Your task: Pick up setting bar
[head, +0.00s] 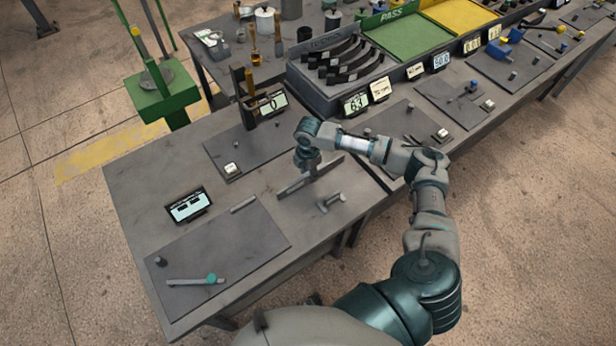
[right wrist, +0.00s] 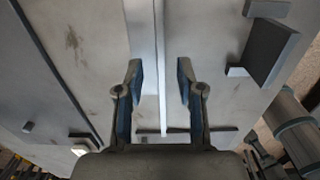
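A long, thin grey bar (head: 311,178), which looks like the setting bar, lies on the grey workbench (head: 140,190) in the middle of the head view. My right gripper (head: 306,168) is over it, pointing down, and hides part of it. In the right wrist view, the long pale bar (right wrist: 160,60) runs between the two fingers of my right gripper (right wrist: 159,80). The fingers are apart, with a gap on each side of the bar. Whether the fingertips reach down beside it is unclear. My left gripper is not in view.
A small T-shaped grey piece (head: 330,202) lies just right of the bar. A rack of dark curved springs (head: 342,58) stands at the back.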

